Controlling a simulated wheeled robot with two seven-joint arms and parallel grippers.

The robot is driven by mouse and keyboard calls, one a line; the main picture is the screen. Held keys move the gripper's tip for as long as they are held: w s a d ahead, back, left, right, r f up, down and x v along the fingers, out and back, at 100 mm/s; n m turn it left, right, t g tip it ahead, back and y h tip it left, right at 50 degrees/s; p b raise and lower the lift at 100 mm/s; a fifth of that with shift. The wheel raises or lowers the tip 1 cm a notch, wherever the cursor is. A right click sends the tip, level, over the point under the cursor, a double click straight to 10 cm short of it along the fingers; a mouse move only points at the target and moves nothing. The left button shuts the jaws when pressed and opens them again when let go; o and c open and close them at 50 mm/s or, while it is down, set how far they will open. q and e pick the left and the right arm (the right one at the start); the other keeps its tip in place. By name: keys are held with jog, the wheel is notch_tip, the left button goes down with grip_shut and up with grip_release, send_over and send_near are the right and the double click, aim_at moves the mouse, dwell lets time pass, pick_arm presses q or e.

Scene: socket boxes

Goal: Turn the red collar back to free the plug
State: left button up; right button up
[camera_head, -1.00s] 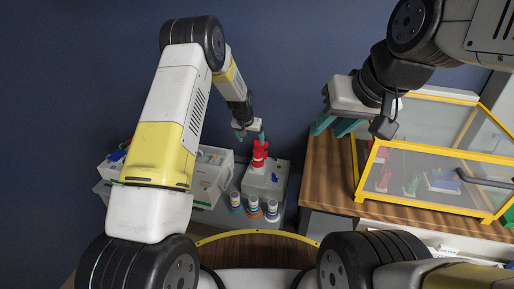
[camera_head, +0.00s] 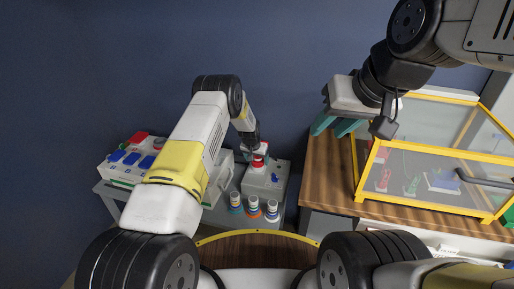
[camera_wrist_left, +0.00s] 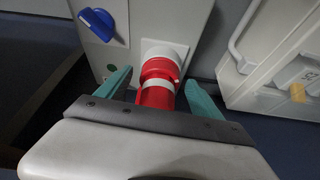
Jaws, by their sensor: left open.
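The red collar (camera_wrist_left: 160,69) sits on a white square socket of a grey box (camera_head: 262,187). A red plug (camera_wrist_left: 155,98) with a white band stands out of the collar toward the wrist camera. In the head view the collar's red (camera_head: 258,162) shows just under my left gripper (camera_head: 256,150). My left gripper is open, with one teal finger on each side of the plug in the left wrist view (camera_wrist_left: 158,92). I cannot tell whether the fingers touch it. My right gripper (camera_head: 336,125) hangs open and empty over the wooden table's left end, away from the collar.
A blue rotary switch (camera_wrist_left: 97,22) is on the grey box. Several banded posts (camera_head: 254,208) stand in front of it. A box with blue and red sockets (camera_head: 130,158) is at the left. A yellow-framed clear case (camera_head: 435,150) stands on the wooden table (camera_head: 325,180).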

pick_arm(q)
jog(key=c, duration=1.4)
jog(key=shift+d+n, duration=0.1)
jog(key=shift+n, duration=0.2)
jog(key=n, duration=0.1)
jog(key=n+y, duration=0.1)
jog(key=n, duration=0.1)
jog(key=n+y, duration=0.1)
jog(key=shift+d+n, duration=0.3)
jog(key=n+y, duration=0.1)
jog(key=n, duration=0.1)
jog(key=n+y, duration=0.1)
jog(key=n, duration=0.2)
jog(key=shift+d+g, duration=0.2)
jog(key=shift+g, duration=0.1)
jog(key=shift+n, duration=0.3)
